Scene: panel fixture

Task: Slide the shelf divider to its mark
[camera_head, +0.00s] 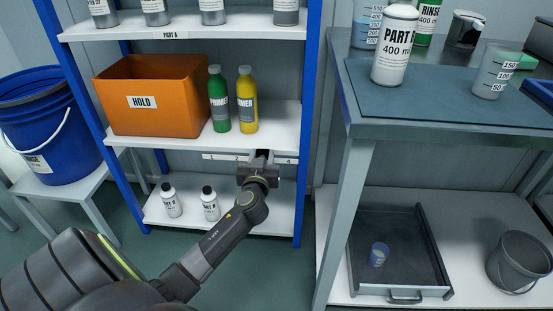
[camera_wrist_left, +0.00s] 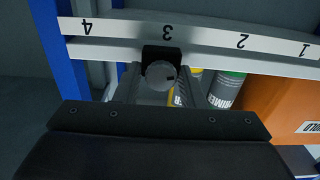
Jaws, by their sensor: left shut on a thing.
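The shelf divider shows in the left wrist view as a black block with a round grey knob (camera_wrist_left: 162,74), at the shelf's front edge beside the mark 3. In the head view it is mostly hidden behind my left gripper (camera_head: 261,161). My left gripper is shut on the divider's knob, with one finger on each side of it in the left wrist view (camera_wrist_left: 162,84). The white number strip (camera_wrist_left: 210,36) reads 1 to 4 and appears upside down there. In the head view the strip (camera_head: 222,157) shows 1, 2 and 4, with 3 covered. My right gripper is not in view.
An orange HOLD bin (camera_head: 155,95), a green PRIMER bottle (camera_head: 218,100) and a yellow bottle (camera_head: 246,100) stand on the shelf above the strip. Blue posts (camera_head: 308,110) bound the rack. Two white bottles stand below. A workbench (camera_head: 450,125) is at the right.

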